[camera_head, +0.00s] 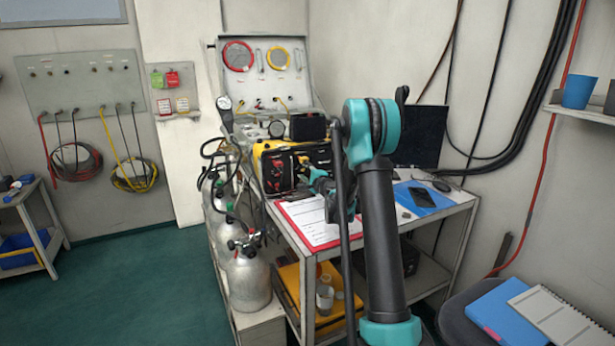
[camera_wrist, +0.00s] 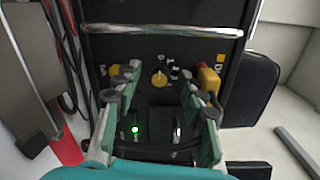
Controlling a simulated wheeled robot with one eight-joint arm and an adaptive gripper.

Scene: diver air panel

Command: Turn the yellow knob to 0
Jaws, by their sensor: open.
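The yellow knob (camera_wrist: 159,78) sits in the middle of a dark panel in the wrist view. My gripper (camera_wrist: 161,70) is open, with one grey-green finger on each side of this knob and visible gaps between. I cannot tell how far the fingertips are from the panel face. In the head view, my gripper (camera_head: 303,168) is at the front of the yellow-and-black panel box (camera_head: 323,154); the knob cannot be made out clearly there.
Another yellow control (camera_wrist: 115,71) is left of the knob, and a yellow-and-red one (camera_wrist: 208,79) is right. A metal bar (camera_wrist: 160,30) crosses above. A green light (camera_wrist: 135,130) glows below. A red clipboard (camera_head: 318,236) lies before the box; gas cylinders (camera_head: 249,280) stand left.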

